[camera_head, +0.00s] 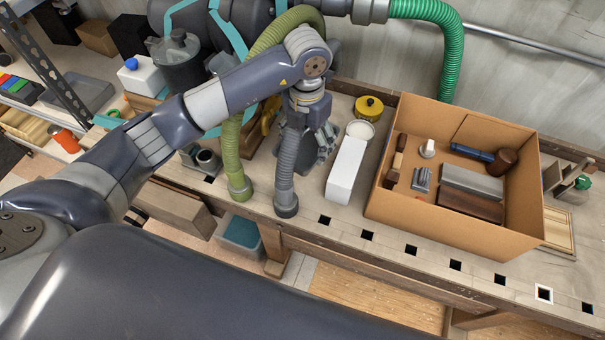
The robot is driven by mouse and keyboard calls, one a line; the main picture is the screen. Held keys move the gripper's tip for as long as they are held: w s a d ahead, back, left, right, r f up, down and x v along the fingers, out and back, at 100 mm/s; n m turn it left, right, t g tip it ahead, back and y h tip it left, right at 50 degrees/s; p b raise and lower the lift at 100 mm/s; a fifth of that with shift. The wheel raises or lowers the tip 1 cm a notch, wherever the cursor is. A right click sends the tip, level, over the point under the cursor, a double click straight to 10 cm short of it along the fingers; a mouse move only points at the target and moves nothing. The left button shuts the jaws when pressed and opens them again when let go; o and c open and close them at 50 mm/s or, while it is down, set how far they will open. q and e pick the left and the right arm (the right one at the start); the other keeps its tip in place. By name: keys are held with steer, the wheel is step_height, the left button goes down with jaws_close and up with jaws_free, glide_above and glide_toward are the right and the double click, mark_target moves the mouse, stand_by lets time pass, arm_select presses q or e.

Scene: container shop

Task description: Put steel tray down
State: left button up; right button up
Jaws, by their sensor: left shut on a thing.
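My left gripper (322,143) points down over the workbench, left of the white block and beside the grey hose. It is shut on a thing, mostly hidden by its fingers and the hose. A dark grey surface shows right under the fingers; I cannot tell whether it is the steel tray or part of the gripper. A flat grey metal piece (472,182) lies in the cardboard box, apart from the gripper. My right gripper is not in view.
The open cardboard box (452,233) holds several tools and blocks. A white block (346,170) and a yellow tin (369,107) stand left of it. An olive hose (232,150) and a grey hose (287,170) hang to the bench. The workbench (335,208) has a narrow bare front strip.

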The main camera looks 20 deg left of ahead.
arm_select(q)
steer(key=shift+w+a+f+n, duration=0.15)
steer(key=shift+f+n, duration=0.1)
steer(key=shift+n, duration=0.25)
steer(key=shift+w+d+f+n, duration=0.1)
steer(key=shift+w+f+n, duration=0.1)
steer(key=shift+n, duration=0.3)
steer(key=shift+f, duration=0.25)
steer(key=shift+n, duration=0.3)
step_height(320, 180, down, 10)
steer(key=shift+r+p, duration=0.2)
steer(key=shift+p, duration=0.8)
steer(key=shift+f, duration=0.1)
steer(key=shift+f, duration=0.15)
steer(key=o, duration=1.1)
steer(key=shift+a, duration=0.1)
steer(key=shift+c, duration=0.2)
